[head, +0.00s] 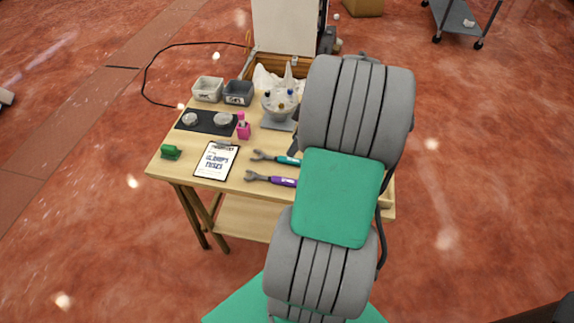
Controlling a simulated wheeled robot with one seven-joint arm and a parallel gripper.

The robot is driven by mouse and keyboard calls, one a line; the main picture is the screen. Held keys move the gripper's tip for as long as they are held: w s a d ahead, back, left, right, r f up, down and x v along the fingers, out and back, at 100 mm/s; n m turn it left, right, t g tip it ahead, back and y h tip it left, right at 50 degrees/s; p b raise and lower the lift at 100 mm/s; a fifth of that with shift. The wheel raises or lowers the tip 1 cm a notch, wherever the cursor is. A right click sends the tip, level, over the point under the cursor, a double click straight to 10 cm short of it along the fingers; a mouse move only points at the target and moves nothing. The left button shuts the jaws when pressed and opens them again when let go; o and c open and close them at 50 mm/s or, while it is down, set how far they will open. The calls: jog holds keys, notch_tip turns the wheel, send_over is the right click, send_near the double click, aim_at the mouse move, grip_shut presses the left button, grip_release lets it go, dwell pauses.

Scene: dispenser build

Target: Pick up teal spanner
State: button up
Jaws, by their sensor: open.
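The teal spanner (275,157) lies on the wooden table, its grey open-ended head pointing left. The right part of its handle is hidden behind my arm. A purple spanner (270,180) lies just in front of it, nearly parallel, its right end close to my arm. My arm reaches over the right side of the table and covers that area. My gripper's fingers are hidden behind the arm; only a small dark part, which I cannot identify, shows at the arm's left edge near the teal spanner.
A pink bottle (243,128), a black tray (204,122), two bins (208,89) (238,93) and a bowl-like dispenser (281,103) stand behind. A black cable runs off the left side.

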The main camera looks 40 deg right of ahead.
aim_at(294, 160)
jog(key=d+f, duration=0.1)
jog(key=s+d+f, duration=0.1)
jog(key=shift+s+d+f+n, duration=0.2)
jog(key=shift+d+n, duration=0.1)
jog(key=shift+d, duration=0.1)
jog(key=x, duration=0.6)
jog(key=shift+w+a+f, duration=0.25)
jog(key=shift+w+f, duration=0.05)
jog(key=shift+w, duration=0.05)
jog(key=shift+f, duration=0.1)
jog(key=shift+c, duration=0.4)
grip_shut()
